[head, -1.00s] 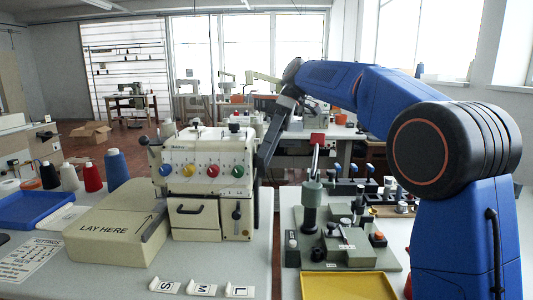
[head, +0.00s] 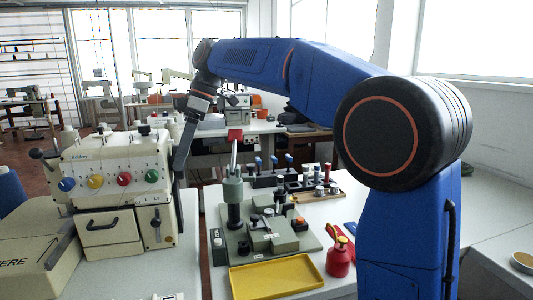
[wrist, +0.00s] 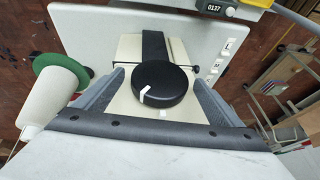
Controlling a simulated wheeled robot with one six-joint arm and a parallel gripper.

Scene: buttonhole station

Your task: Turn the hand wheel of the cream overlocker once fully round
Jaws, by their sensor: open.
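The cream overlocker (head: 112,185) stands on the table at the left of the head view, with coloured dials on its front. Its black round hand wheel (wrist: 162,82) shows in the wrist view, with a white mark on its rim at the lower left. A small white mark sits on the cream housing just below the wheel. My gripper (wrist: 158,88) is open, one finger on each side of the wheel; whether they touch it I cannot tell. In the head view my gripper (head: 184,148) hangs beside the overlocker's right side, and the wheel is not discernible there.
A cream thread cone (wrist: 45,105) with a green base is left of the fingers in the wrist view. A green-grey press fixture (head: 262,235), a yellow tray (head: 276,275) and a red can (head: 340,257) stand on the table to the right.

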